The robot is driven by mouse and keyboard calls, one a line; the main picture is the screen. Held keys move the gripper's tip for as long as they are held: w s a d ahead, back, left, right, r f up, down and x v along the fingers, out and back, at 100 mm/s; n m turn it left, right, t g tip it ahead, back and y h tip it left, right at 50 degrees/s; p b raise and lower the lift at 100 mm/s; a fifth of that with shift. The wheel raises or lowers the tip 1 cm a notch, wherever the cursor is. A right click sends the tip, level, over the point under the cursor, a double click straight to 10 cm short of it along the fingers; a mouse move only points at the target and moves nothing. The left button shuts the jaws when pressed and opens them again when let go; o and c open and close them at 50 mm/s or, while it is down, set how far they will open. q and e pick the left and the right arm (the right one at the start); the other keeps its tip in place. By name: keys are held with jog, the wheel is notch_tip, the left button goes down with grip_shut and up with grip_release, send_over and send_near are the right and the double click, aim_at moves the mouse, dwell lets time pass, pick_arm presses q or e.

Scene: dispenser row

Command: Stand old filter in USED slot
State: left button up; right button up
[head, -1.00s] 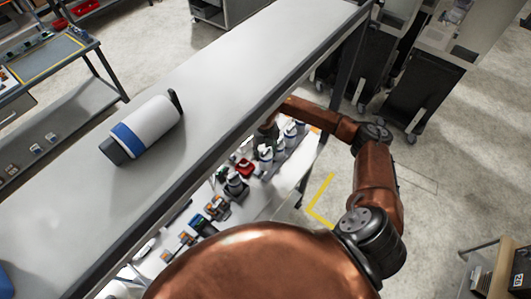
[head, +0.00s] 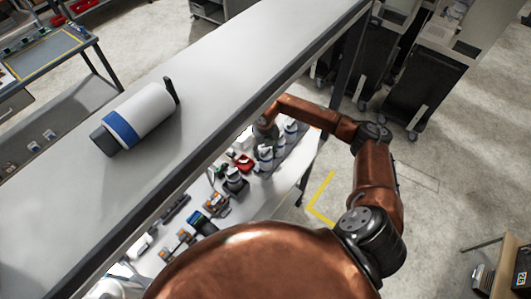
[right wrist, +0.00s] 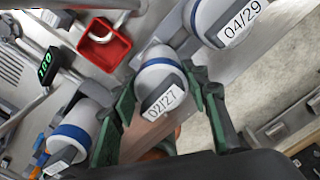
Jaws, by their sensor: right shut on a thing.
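A white filter with a blue band and the label 02/27 (right wrist: 160,76) sits between the green fingers of my right gripper (right wrist: 160,88) in the right wrist view. The gripper is shut on it. In the head view my right gripper (head: 263,131) is small, below the upper shelf's edge, among the white canisters. A filter labelled 04/29 (right wrist: 212,20) stands close beside the held one, and another blue-banded filter (right wrist: 72,135) is at the lower left. I cannot make out the USED slot. My left gripper is not in view.
A large white canister with a blue band (head: 138,117) lies on the upper shelf (head: 235,75), which overhangs the lower bench. A red tray (right wrist: 103,42) and a green-digit display (right wrist: 47,66) are near the filters. Small items crowd the bench.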

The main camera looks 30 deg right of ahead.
jog(key=shift+f, duration=0.35)
jog(key=o, duration=1.4)
jog(key=shift+r, duration=0.1)
notch_tip(320, 180, up, 12)
